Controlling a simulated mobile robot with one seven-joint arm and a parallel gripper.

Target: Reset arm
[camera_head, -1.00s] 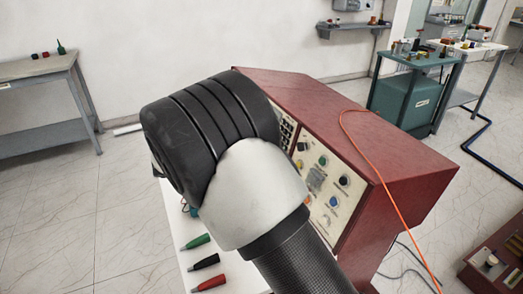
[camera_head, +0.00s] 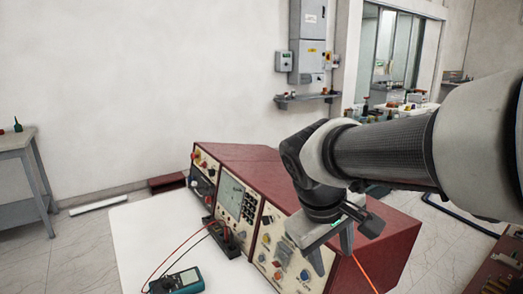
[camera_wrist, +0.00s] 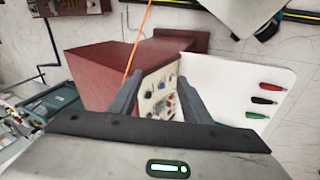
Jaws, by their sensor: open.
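My gripper (camera_head: 333,250) points down over the right part of the red console (camera_head: 250,160) in the head view. In the wrist view my gripper (camera_wrist: 160,75) has its two grey fingers apart, with nothing held between them. The console's control panel (camera_wrist: 160,95) shows below and between the fingers. In the head view my arm reaches in from the right and covers part of the console's top. I cannot tell the exact height of the fingers above the console.
A blue multimeter (camera_head: 178,282) with leads lies on the white table (camera_head: 140,235). Red, black and green plugs (camera_wrist: 264,100) lie on the white table in the wrist view. An orange cable (camera_wrist: 138,35) crosses the console. A grey side table (camera_head: 20,145) stands far left.

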